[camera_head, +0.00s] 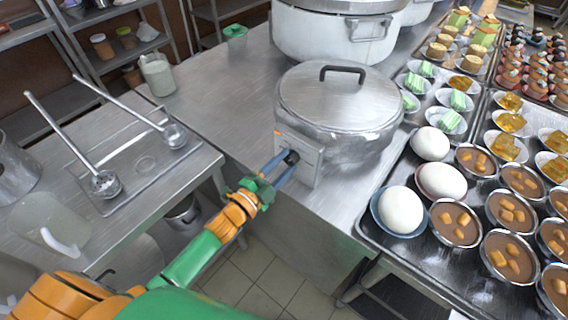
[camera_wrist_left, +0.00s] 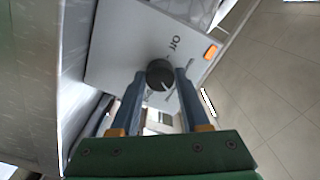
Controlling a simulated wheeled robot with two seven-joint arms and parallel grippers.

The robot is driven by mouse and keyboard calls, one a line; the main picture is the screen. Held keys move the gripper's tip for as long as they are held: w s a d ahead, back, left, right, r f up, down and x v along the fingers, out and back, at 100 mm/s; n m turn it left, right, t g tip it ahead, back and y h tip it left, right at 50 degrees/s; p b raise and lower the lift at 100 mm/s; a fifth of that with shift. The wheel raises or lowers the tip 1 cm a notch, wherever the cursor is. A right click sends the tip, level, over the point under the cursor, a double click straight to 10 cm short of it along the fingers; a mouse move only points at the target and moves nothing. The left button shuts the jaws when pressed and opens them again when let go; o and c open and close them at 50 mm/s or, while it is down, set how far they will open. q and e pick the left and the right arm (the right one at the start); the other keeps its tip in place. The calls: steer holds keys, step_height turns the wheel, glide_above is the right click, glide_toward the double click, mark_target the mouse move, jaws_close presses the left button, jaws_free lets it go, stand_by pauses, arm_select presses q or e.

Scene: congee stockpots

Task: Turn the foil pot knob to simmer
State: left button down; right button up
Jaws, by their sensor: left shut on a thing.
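The foil pot (camera_head: 338,105) is a silver lidded stockpot with a dark lid handle, standing on the steel counter. Its front carries a light control panel (camera_head: 308,160) with a dark round knob (camera_head: 291,157) and an orange light. In the left wrist view the knob (camera_wrist_left: 160,74) sits between the fingers, with a white pointer line and printed marks around it, one reading "Off". My left gripper (camera_head: 281,166) is shut on the knob, its two blue fingers on either side; it also shows in the left wrist view (camera_wrist_left: 159,80). My right gripper is not in view.
A larger pot (camera_head: 330,35) stands behind. To the right, a tray (camera_head: 395,250) holds bowls and desserts. To the left, a steel table (camera_head: 75,230) carries two ladles (camera_head: 105,183) and a clear jug (camera_head: 50,225). A gap with tiled floor lies below my left arm.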

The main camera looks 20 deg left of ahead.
arm_select(q)
steer(key=shift+c, duration=1.9)
jaws_free()
steer(key=v, duration=0.7)
steer(key=shift+b, duration=0.35)
